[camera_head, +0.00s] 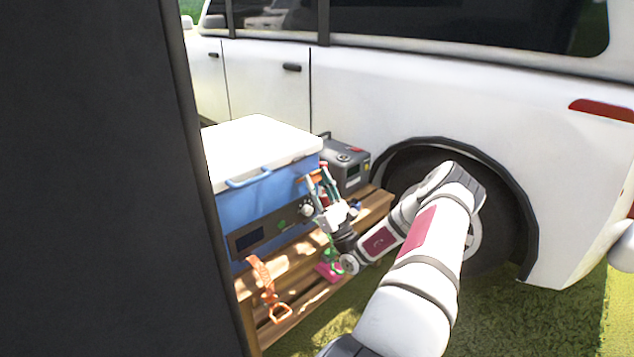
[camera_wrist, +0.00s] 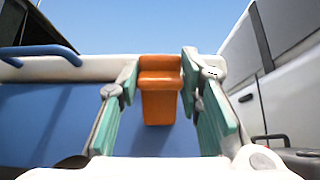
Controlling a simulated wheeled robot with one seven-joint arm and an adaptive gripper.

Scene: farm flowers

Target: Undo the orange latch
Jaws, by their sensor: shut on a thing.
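The orange latch (camera_wrist: 160,100) is on the cool box (camera_wrist: 50,115), which has a blue body and a white lid (camera_head: 260,142). In the wrist view its top lies over the pale lid rim and its lower flap hangs in front of the blue wall. My gripper (camera_wrist: 159,65) has one green-padded finger on each side of the latch's upper part and is shut on it. In the head view my gripper (camera_head: 316,180) is at the cool box's right end, and its fingers partly hide the latch.
The cool box stands on a wooden bench (camera_head: 375,207) beside a white car (camera_head: 390,90). A grey device (camera_head: 348,165) is behind my gripper. An orange strap (camera_head: 262,275) hangs at the bench front. A dark panel (camera_head: 90,180) blocks the left. Grass is open in front.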

